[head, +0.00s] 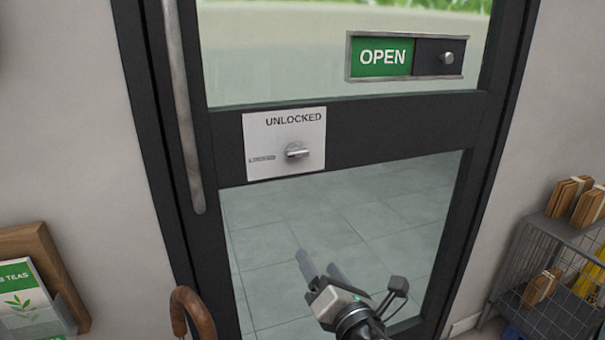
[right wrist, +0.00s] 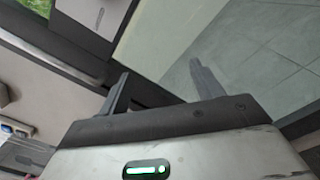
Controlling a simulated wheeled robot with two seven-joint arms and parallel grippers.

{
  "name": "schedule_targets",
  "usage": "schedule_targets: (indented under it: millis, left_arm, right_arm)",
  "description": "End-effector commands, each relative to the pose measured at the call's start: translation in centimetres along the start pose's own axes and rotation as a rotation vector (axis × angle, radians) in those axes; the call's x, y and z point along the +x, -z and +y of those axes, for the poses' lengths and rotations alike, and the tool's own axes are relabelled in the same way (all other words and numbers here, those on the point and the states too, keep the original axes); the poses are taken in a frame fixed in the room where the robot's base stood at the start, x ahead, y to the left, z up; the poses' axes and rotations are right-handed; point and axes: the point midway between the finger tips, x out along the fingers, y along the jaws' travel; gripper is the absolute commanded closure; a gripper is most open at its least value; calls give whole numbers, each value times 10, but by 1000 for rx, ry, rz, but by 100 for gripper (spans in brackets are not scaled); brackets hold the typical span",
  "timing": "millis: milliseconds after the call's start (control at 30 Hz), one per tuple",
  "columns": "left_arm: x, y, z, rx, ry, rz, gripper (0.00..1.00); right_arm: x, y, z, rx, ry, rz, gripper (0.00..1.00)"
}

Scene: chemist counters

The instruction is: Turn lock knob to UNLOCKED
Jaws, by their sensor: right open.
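The lock knob (head: 298,151) is a small silver turn piece on a white plate (head: 262,140) fixed to the dark crossbar of the glass door. Its grip looks roughly level. The word UNLOCKED is printed above it, and smaller lettering at its left is too small to read. My right gripper (head: 320,262) is below the plate, in front of the lower glass. Its two fingers are apart with nothing between them, and it does not touch the knob. Its spread fingers also show in the right wrist view (right wrist: 159,75). My left gripper is out of view.
A sign reading OPEN (head: 382,57) with a sliding knob is on the upper glass. A long vertical door handle (head: 182,110) stands left of the plate. A curved brown handle (head: 190,308) is at the lower left. A wire basket (head: 545,275) with brown packages stands at right.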

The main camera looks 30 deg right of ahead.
Motion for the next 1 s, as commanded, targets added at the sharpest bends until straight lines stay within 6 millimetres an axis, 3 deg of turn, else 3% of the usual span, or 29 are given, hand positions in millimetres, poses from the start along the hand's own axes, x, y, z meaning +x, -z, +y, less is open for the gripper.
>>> schedule_targets:
  millis: [33, 100, 267, 467, 1000]
  left_arm:
    - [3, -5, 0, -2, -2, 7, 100]
    - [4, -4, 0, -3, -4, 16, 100]
    - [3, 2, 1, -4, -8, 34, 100]
    - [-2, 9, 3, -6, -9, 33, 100]
    - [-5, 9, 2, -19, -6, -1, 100]
  right_arm:
    - [7, -18, 7, -192, -48, -89, 35]
    - [11, -42, 20, -418, -88, -198, 35]
    - [13, -71, 41, -685, -115, -345, 35]
    - [34, -83, 50, -719, -116, -365, 35]
    - [138, -112, 74, -713, -115, -360, 35]
